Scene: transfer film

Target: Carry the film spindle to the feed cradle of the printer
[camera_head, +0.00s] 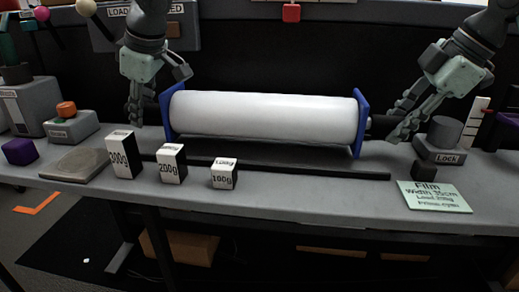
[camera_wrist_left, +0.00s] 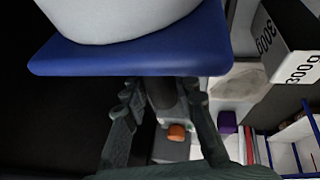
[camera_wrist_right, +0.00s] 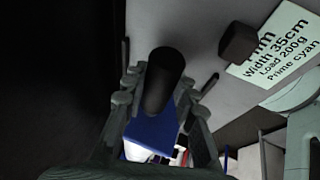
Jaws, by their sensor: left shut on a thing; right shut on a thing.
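The film spindle (camera_head: 265,115) is a long white roll with a blue flange at each end. It lies level, left to right, over the grey bench; I cannot tell whether its flanges touch the bench. My left gripper (camera_head: 158,98) is at its left end, shut on the dark shaft stub; the left wrist view shows the blue flange (camera_wrist_left: 130,58) close ahead. My right gripper (camera_head: 396,120) is shut on the right stub, and the right wrist view shows the dark shaft (camera_wrist_right: 163,80) between the fingers. I cannot make out the feed cradle.
White blocks marked 300g (camera_head: 124,155), 200g (camera_head: 171,164) and 100g (camera_head: 224,174) stand in front of the roll. A film card (camera_head: 434,196) lies front right, near a Lock block (camera_head: 438,154). A purple cube (camera_head: 20,151) and grey pad (camera_head: 76,165) are left.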

